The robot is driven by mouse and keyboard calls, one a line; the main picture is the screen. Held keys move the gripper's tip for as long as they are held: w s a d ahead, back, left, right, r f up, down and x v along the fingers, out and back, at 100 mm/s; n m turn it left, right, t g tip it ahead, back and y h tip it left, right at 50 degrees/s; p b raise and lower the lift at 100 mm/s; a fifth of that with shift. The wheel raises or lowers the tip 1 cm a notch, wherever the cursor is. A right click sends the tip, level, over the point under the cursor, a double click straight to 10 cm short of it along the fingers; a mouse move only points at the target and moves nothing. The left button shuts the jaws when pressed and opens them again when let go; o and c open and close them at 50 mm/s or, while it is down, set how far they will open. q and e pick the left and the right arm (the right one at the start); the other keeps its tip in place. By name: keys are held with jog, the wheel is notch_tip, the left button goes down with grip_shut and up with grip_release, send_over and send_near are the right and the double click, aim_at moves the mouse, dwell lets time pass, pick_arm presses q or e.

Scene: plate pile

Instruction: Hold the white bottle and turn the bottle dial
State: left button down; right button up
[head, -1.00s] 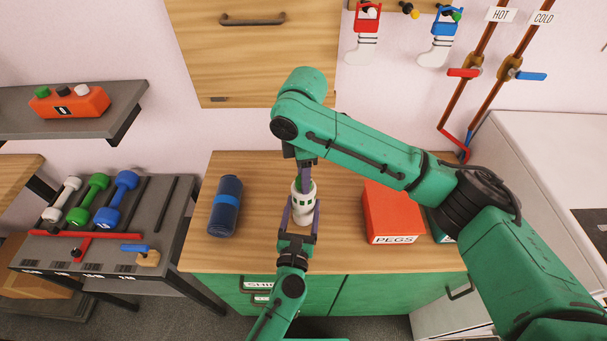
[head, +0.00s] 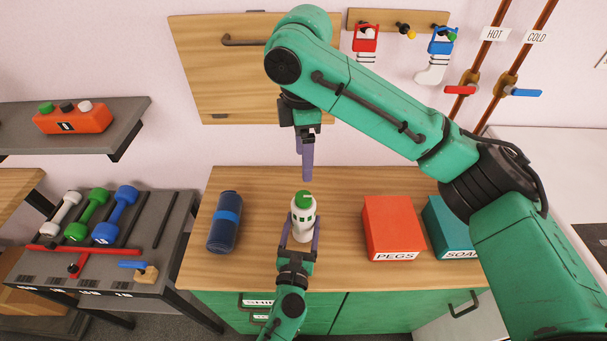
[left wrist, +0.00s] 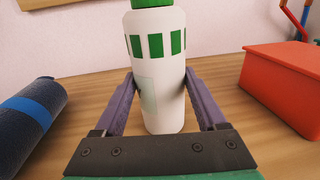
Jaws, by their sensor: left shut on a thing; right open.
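The white bottle (head: 303,217) stands upright on the wooden counter, with green rectangular marks around its upper part. Its green dial (head: 303,199) is on top, and only its lower edge shows in the left wrist view (left wrist: 152,3). My left gripper (head: 301,232) is shut on the bottle from the front, one purple finger on each side of its body (left wrist: 158,85). My right gripper (head: 307,160) points down, open and empty, above and slightly behind the dial, apart from it. Its fingers overlap in the head view.
A dark blue roll (head: 225,222) with a lighter band lies left of the bottle. A red PEGS box (head: 392,225) and a teal box (head: 450,225) stand to the right. Dumbbells (head: 88,215) sit on the left rack. The counter beside the bottle is clear.

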jog(key=shift+r, duration=0.35)
pick_arm(q)
grip_release()
jog(key=shift+s, duration=0.1)
